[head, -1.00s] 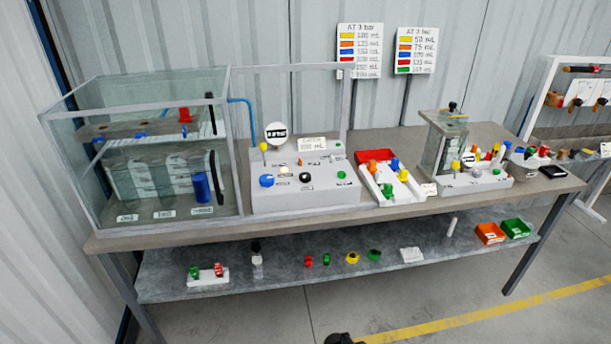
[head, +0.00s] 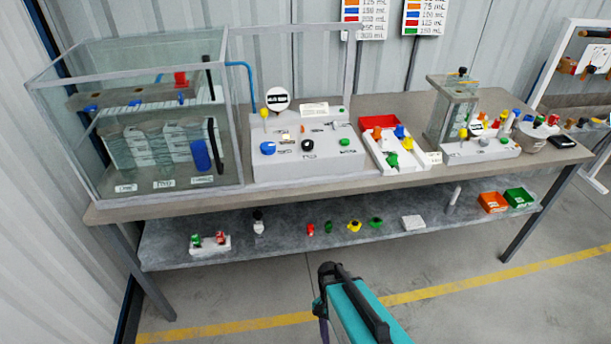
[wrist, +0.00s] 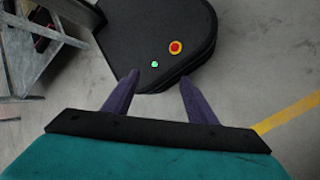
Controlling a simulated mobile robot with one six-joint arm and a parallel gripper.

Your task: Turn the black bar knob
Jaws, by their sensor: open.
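A black knob (head: 307,145) sits on the front slope of the grey control box (head: 300,170), between a blue knob (head: 267,148) and a green one (head: 345,142). It is too small to tell its exact bar shape or angle. My gripper shows in the wrist view (wrist: 158,82) with its two purple fingers apart and nothing between them. In the head view my teal arm reaches up from the bottom edge, in front of the bench and well short of the knob. The fingers are mostly hidden there.
A glass tank (head: 130,185) stands left of the control box. A red and white tray (head: 375,160) stands to its right. The lower shelf (head: 280,235) holds small parts and bins. The floor in front is clear, with a yellow line (head: 450,287).

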